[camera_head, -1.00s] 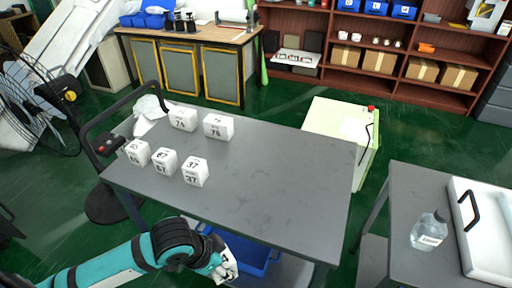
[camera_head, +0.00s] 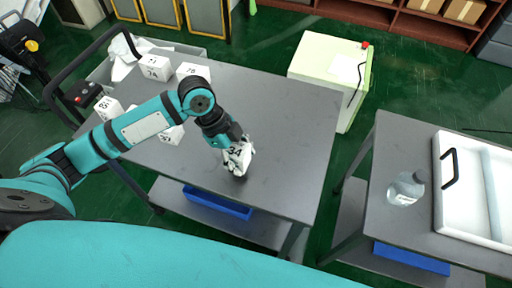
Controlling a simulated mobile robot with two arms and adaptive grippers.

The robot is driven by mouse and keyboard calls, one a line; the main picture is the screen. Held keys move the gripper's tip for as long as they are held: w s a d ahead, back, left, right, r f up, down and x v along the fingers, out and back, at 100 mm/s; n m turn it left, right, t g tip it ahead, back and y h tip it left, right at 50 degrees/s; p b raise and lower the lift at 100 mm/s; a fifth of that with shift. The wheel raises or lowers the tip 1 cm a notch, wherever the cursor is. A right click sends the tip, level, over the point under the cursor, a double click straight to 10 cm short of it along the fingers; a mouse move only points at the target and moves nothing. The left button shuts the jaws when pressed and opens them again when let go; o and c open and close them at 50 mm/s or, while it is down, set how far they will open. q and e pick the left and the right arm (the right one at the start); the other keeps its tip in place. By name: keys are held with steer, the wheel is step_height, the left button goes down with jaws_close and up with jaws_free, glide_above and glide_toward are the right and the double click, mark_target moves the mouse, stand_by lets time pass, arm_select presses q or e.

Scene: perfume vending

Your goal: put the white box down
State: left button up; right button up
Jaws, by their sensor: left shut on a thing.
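A white box (camera_head: 236,158) with a black number on it is held in my left gripper (camera_head: 238,150) over the grey cart top (camera_head: 270,130), near its front edge. The gripper is shut on the box, and its fingers cover part of it. I cannot tell whether the box touches the surface. Other white numbered boxes stand at the left of the cart: one at the back (camera_head: 155,67), another beside it (camera_head: 193,72), one at the left edge (camera_head: 108,108) and one partly behind my arm (camera_head: 171,134). My right gripper is not in view.
The cart top right of the held box is clear. A second grey table (camera_head: 395,140) at the right holds a clear bottle (camera_head: 406,188) and a white case (camera_head: 446,205) with a black handle. A pale green cabinet (camera_head: 318,62) stands behind the cart. A blue bin (camera_head: 217,203) sits below.

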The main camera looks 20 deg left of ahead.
arm_select(q)
glide_above(263, 163)
steer(key=a, duration=0.1)
steer(key=shift+a+f+p, duration=0.2)
steer(key=shift+f+p, duration=0.1)
steer(key=shift+w+f+p, duration=0.1)
steer(key=shift+f+p, duration=0.25)
steer(key=shift+f, duration=1.45)
steer(key=o, duration=1.1)
steer(key=shift+o, duration=0.2)
steer(key=v, duration=1.2)
steer(key=shift+b, duration=0.4)
